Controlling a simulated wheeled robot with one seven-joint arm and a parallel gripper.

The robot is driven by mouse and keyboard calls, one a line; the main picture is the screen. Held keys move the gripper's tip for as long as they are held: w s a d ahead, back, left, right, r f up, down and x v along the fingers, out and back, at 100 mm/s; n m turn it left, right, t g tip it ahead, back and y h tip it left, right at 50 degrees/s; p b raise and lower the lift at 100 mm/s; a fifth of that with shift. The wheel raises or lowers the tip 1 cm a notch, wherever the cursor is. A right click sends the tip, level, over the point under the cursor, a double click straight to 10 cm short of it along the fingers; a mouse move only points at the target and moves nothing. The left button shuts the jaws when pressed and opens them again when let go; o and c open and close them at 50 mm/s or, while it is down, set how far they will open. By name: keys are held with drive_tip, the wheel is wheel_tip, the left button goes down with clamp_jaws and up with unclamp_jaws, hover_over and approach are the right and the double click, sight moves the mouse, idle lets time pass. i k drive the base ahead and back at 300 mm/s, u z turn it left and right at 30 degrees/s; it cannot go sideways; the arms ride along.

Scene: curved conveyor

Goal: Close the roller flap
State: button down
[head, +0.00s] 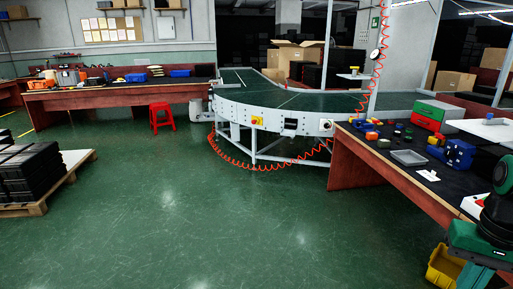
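The curved conveyor (290,101) stands at the back middle, with a green belt and a white metal frame on legs. I cannot clearly pick out a roller flap on it or tell whether one is open. A yellow panel (257,121) and a small dark-framed opening (290,124) sit on its front side.
A red-sided workbench (352,160) with bins and tools stands right, touching the conveyor's end. Another bench (105,94) stands back left. A red stool (161,117), pallet with black stacks (40,205) and hanging red coiled hose (240,163) are obstacles. The middle green floor is clear.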

sight(289, 132)
drive_tip(key=u, duration=0.05)
drive_tip(key=i, duration=3.65)
drive_tip(key=u, duration=0.1)
